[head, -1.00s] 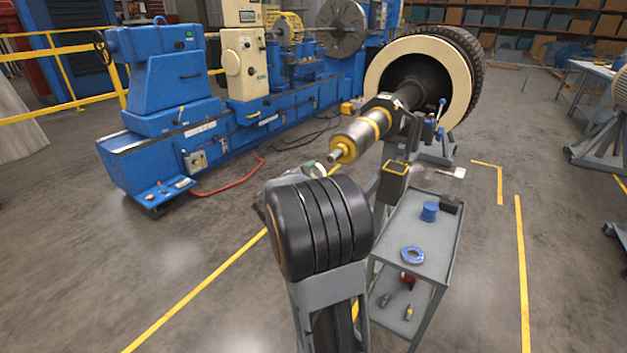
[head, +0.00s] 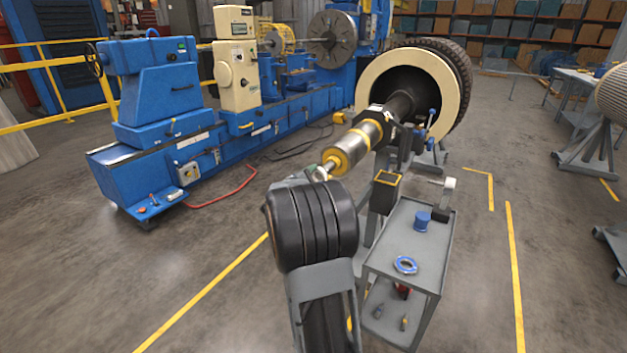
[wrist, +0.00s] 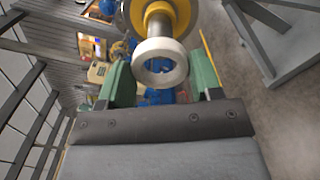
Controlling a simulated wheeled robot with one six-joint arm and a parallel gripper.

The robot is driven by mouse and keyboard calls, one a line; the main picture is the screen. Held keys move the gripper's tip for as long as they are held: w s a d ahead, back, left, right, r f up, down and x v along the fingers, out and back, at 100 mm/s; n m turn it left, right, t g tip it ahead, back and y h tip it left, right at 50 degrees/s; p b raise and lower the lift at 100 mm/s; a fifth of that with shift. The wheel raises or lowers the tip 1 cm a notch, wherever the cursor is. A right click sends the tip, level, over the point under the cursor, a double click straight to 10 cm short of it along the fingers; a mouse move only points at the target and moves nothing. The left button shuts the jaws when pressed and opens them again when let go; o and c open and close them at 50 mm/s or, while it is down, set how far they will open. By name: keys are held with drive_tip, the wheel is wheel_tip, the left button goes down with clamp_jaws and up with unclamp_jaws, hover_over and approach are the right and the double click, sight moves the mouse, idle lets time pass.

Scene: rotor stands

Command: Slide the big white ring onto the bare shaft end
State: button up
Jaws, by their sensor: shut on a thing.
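The white ring (wrist: 180,62) is between the green finger pads of my gripper (wrist: 160,82), with its hole facing the wrist camera. My gripper is shut on it. The bare shaft end (wrist: 159,18) shows just beyond the ring's upper rim in the wrist view, with a yellow collar (wrist: 182,14) behind it. The ring's hole looks lower than the shaft; whether they touch, I cannot tell. In the head view the shaft end (head: 331,165) points toward my gripper (head: 317,175), which is partly hidden by my arm. The ring (head: 322,173) is small there, close to the shaft tip.
A grey cart (head: 382,260) right of my arm carries a blue cylinder (head: 422,221) and a blue-and-white ring (head: 405,265). A dark stand head (head: 385,190) rises near the shaft. A large cream-faced rotor (head: 372,78) and a blue lathe (head: 165,150) stand behind.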

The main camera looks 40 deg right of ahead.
sight(327, 168)
drive_tip(key=shift+b+x, duration=0.7)
drive_tip(key=shift+x, duration=0.1)
idle(0.6)
drive_tip(key=shift+d, duration=0.25)
drive_tip(key=shift+w+d+b, duration=0.2)
drive_tip(key=shift+d+b, duration=0.15)
drive_tip(key=shift+d, duration=0.15)
idle(0.5)
drive_tip(key=shift+x, duration=0.8)
drive_tip(key=shift+d, duration=0.2)
drive_tip(key=shift+b, duration=0.7)
drive_tip(key=shift+d, duration=0.4)
idle(0.4)
drive_tip(key=shift+w+d, duration=0.25)
drive_tip(key=shift+d, duration=0.4)
